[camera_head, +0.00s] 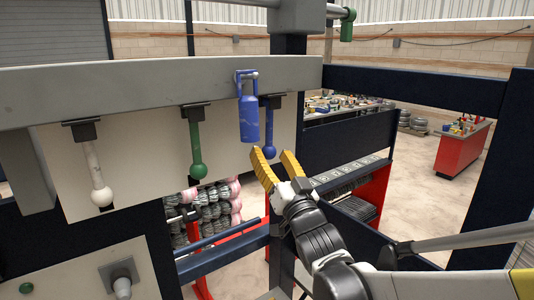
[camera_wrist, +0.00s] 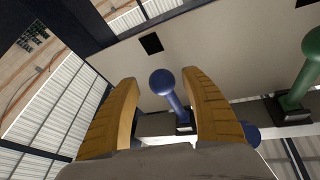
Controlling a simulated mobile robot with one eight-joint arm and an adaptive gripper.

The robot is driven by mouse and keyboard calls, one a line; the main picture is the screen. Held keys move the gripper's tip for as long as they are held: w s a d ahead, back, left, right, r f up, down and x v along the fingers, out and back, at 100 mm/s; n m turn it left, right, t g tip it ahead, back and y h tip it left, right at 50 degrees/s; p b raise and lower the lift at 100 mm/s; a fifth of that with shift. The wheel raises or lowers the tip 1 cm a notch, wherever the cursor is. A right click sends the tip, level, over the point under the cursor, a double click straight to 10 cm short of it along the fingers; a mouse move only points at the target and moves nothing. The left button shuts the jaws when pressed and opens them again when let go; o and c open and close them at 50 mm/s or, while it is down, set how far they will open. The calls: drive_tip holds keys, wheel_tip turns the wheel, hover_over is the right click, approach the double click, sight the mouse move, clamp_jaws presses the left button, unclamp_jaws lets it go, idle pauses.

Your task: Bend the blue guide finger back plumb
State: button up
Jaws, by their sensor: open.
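The blue guide finger (camera_head: 269,118) hangs from a bracket under the grey beam. It is a thin rod with a ball at its lower end, partly hidden behind a hanging blue bottle-shaped object in the head view. My gripper (camera_head: 277,164) is just below it, with its yellow fingers spread apart. In the wrist view the blue finger's ball and rod (camera_wrist: 168,88) show between the two open fingers (camera_wrist: 163,85), with visible gaps on both sides. The rod slants there toward the upper left. No contact is visible.
A blue bottle-shaped object (camera_head: 249,118) hangs on the beam (camera_head: 150,88) in front of the blue finger. A green guide finger (camera_head: 195,145) and a white one (camera_head: 95,170) hang to the left. A dark post and rails stand close to my arm on the right.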

drive_tip(key=v, duration=1)
drive_tip(key=shift+s+d, duration=0.2)
drive_tip(key=shift+s, duration=0.1)
drive_tip(key=shift+f, duration=0.2)
drive_tip(key=s+d+f+m+g+h+b, duration=0.15)
drive_tip(key=d+f+b, duration=0.3)
drive_tip(key=f, duration=0.45)
drive_tip(key=s+d+f+g+h+b, duration=0.1)
drive_tip(key=d+f+g+h+b, duration=0.2)
drive_tip(key=f+b, duration=0.4)
drive_tip(key=s+d+f+g+h+b, duration=0.1)
drive_tip(key=d+f+g+h+b, duration=0.2)
drive_tip(key=f, duration=0.7)
drive_tip(key=s+d+f+g+b, duration=0.2)
drive_tip(key=s+f+g+b, duration=0.4)
drive_tip(key=s+f+b, duration=0.4)
drive_tip(key=s+f+n, duration=0.1)
drive_tip(key=s+f, duration=0.3)
drive_tip(key=f, duration=0.3)
drive_tip(key=shift+f, duration=0.25)
